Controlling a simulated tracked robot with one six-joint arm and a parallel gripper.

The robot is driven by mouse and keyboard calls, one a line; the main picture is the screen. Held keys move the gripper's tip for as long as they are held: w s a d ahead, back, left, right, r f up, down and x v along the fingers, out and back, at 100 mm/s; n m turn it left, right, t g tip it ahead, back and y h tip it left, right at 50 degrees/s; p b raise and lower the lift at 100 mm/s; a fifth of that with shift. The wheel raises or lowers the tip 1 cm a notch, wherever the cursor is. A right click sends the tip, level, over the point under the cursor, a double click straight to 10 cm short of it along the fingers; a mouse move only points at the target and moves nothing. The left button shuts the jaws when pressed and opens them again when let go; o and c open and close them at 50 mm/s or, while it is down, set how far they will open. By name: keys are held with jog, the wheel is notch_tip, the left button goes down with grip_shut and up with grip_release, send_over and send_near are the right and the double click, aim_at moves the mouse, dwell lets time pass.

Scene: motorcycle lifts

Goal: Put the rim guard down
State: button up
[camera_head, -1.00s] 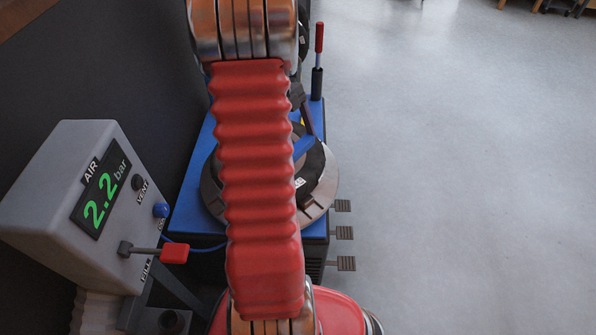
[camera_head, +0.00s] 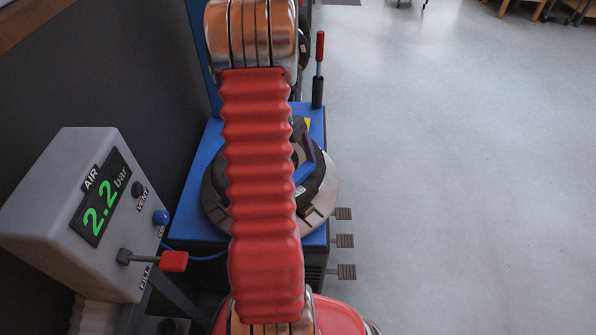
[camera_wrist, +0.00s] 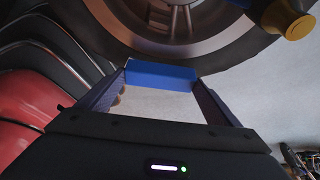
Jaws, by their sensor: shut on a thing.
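The rim guard (camera_wrist: 162,75) is a small blue block between the fingertips of my gripper (camera_wrist: 161,82) in the wrist view. My gripper is shut on it. In the head view the blue rim guard (camera_head: 304,173) shows just right of my red arm, over the wheel (camera_head: 322,190) on the blue tyre machine (camera_head: 205,165). My arm hides much of the wheel. In the wrist view the wheel's rim (camera_wrist: 170,45) fills the top, beyond the guard. I cannot tell whether the guard touches the wheel.
A grey air panel (camera_head: 60,200) reading 2.2 bar, with a red-tipped lever (camera_head: 173,261), stands at the left. Pedals (camera_head: 345,242) stick out right of the machine. A red-handled lever (camera_head: 319,65) stands behind. Open floor (camera_head: 460,170) lies to the right.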

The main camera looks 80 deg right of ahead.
jog(key=shift+f, duration=0.9)
jog(key=o, duration=0.9)
jog(key=v, duration=1.2)
